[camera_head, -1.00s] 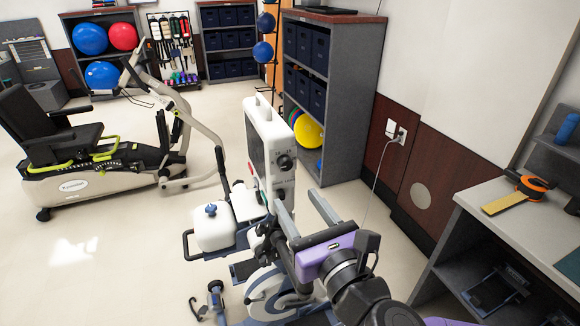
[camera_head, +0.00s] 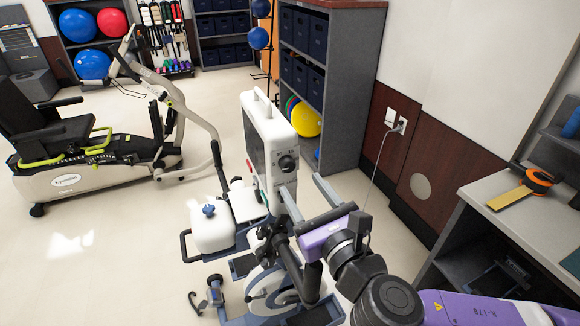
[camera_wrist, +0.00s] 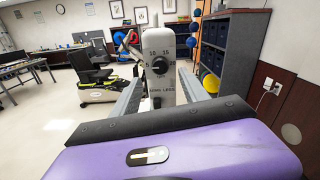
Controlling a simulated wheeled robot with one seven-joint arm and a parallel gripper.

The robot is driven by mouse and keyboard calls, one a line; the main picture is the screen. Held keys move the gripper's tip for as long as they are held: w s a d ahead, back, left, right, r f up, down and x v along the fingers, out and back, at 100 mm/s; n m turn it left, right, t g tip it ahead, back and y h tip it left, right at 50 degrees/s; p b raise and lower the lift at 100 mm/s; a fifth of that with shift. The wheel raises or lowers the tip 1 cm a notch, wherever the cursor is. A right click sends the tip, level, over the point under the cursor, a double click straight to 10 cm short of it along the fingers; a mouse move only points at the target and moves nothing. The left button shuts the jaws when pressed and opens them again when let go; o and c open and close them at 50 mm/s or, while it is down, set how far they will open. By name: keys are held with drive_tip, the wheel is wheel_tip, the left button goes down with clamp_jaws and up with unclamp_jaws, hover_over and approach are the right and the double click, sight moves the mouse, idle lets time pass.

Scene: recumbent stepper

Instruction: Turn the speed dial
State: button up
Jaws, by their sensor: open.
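The speed dial appears to be the black round knob (camera_head: 287,162) on the narrow side face of a white console (camera_head: 258,135). In the wrist view, the knob (camera_wrist: 159,66) is near the middle, with the numbers 10 and 15 above it and lettering below. My gripper (camera_head: 300,186) is open and empty, its two grey fingers pointing at the console face. In the wrist view, the fingers (camera_wrist: 160,80) flank the console left and right. The fingertips look close to the face but below the knob; contact cannot be told. A lower black part (camera_wrist: 157,103) is partly hidden.
The console stands on a machine with a white box (camera_head: 212,228) and bars below my gripper. A grey shelf (camera_head: 335,85) is behind it on the right. A grey counter (camera_head: 530,215) is at right. Open floor (camera_head: 110,260) lies left, before a recumbent stepper (camera_head: 85,165).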

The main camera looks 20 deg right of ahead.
sight(289, 168)
drive_tip(key=w+p, duration=0.1)
drive_tip(key=w, duration=0.5)
drive_tip(key=shift+w+p, duration=0.3)
drive_tip(key=shift+p, duration=0.05)
clamp_jaws()
